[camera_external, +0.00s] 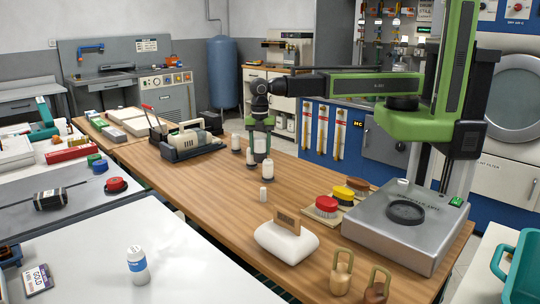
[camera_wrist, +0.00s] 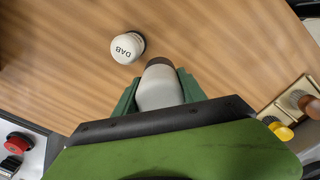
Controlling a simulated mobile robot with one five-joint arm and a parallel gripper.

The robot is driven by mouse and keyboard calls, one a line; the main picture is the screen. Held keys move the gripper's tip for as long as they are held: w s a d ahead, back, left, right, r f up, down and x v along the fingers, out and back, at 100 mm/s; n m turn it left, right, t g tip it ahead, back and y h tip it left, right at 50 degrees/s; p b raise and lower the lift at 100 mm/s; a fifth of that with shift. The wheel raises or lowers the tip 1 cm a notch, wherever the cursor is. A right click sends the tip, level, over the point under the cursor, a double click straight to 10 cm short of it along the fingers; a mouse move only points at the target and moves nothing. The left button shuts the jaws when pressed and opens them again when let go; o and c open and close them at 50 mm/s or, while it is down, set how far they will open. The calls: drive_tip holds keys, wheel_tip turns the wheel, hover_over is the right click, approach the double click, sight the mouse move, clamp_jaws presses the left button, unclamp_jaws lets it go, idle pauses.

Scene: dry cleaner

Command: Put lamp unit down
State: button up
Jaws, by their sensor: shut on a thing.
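My gripper (camera_external: 260,127) is over the middle of the wooden table, pointing down. In the wrist view its green jaws (camera_wrist: 157,92) are shut on a smooth light-grey rounded body with a dark end, which I take for the lamp unit (camera_wrist: 158,90). The jaws hide its sides. In the external view the held thing is small among white bottles, and I cannot tell whether its lower end touches the table.
A white bottle marked DAB (camera_wrist: 126,46) stands close beside the held thing. Bare wood lies between.

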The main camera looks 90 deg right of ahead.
sight(259, 160)
drive_tip(key=shift+w+a+f, duration=0.15)
drive_tip(key=shift+a+f, duration=0.25)
drive_tip(key=shift+a, duration=0.25)
drive_tip(key=shift+f+b, duration=2.2)
drive_tip(key=shift+b, duration=0.05)
drive_tip(key=o, duration=1.5)
drive_tip(key=shift+r, duration=0.1)
drive_tip(key=shift+c, duration=0.2)
drive_tip(key=shift+r, duration=0.1)
wheel_tip(259, 160, up, 12)
drive_tip(key=p, duration=1.2)
drive_tip(key=shift+r+p, duration=0.2)
drive_tip(key=shift+p, duration=0.15)
drive_tip(key=s+d+m, duration=0.5)
drive_tip(key=d+m, duration=0.4)
drive_tip(key=s+d+m, duration=0.5)
drive_tip(key=d+m, duration=0.3)
drive_tip(key=d, duration=0.1)
drive_tip(key=shift+s+d+f+m, duration=0.15)
drive_tip(key=shift+s+m, duration=0.2)
drive_tip(key=shift+m, duration=0.05)
drive_tip(key=shift+o, duration=0.4)
drive_tip(key=shift+w, duration=0.1)
